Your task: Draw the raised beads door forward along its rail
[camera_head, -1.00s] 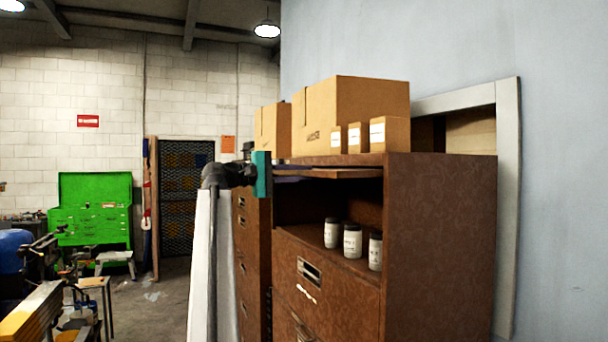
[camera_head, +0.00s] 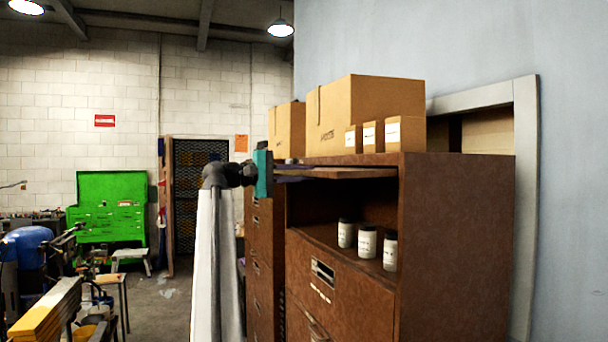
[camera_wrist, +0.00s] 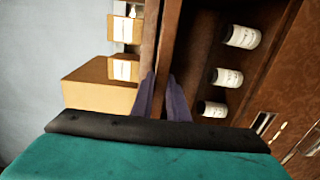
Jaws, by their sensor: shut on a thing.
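The raised beads door (camera_head: 352,173) is a thin brown panel lying level at the top of the brown cabinet's open compartment. It sticks out from the opening. My gripper (camera_head: 292,179) is at its front edge, in front of the cabinet. In the wrist view my gripper's two purple fingers (camera_wrist: 163,98) stand on either side of the door panel (camera_wrist: 168,50), shut on it. The far end of the door inside the cabinet is hidden.
White-labelled jars (camera_head: 367,242) stand on the shelf below the door. Cardboard boxes (camera_head: 365,108) sit on the cabinet top, close above the door. Closed drawer fronts (camera_head: 340,290) lie below. Open floor (camera_head: 160,300) shows to the left.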

